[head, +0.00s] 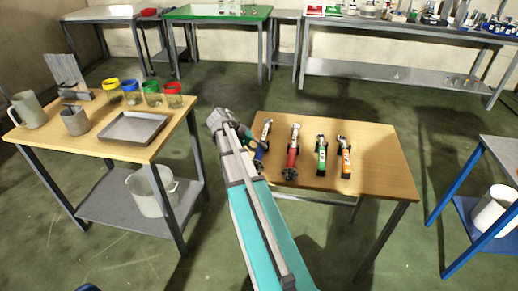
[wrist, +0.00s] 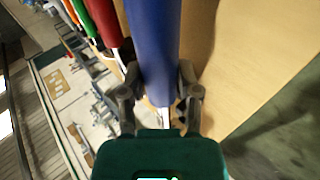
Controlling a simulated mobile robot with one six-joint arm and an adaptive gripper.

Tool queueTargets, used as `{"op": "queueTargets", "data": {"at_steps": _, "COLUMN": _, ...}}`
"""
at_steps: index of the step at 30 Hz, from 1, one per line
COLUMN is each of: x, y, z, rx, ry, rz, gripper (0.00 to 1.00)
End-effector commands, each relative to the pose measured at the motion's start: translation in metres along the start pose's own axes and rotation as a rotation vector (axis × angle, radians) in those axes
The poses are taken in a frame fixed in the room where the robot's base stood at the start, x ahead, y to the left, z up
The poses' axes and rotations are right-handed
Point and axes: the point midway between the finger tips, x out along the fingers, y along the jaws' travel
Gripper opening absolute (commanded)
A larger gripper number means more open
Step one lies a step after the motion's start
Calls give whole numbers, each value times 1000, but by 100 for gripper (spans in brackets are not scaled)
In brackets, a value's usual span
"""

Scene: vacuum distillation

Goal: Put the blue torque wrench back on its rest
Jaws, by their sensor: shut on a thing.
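The blue torque wrench (head: 260,155) is at the left end of the row on the small wooden table (head: 385,180). In the wrist view its blue handle (wrist: 153,40) runs between the two fingers of my gripper (wrist: 158,97). My gripper is shut on it, near the metal part below the handle. In the head view my gripper (head: 250,142) is at the table's left edge, and my arm hides part of the wrench. I cannot make out its rest, or whether the wrench touches it.
A table at left holds a tray (head: 132,128), jugs and several colour-rimmed jars. Benches line the back.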

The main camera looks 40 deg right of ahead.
Motion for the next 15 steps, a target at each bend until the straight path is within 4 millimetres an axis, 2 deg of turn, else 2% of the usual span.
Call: {"op": "queueTargets", "data": {"at_steps": 15, "x": 7, "y": -7, "z": 1, "rx": 1, "ry": 1, "rz": 3, "gripper": 0}}
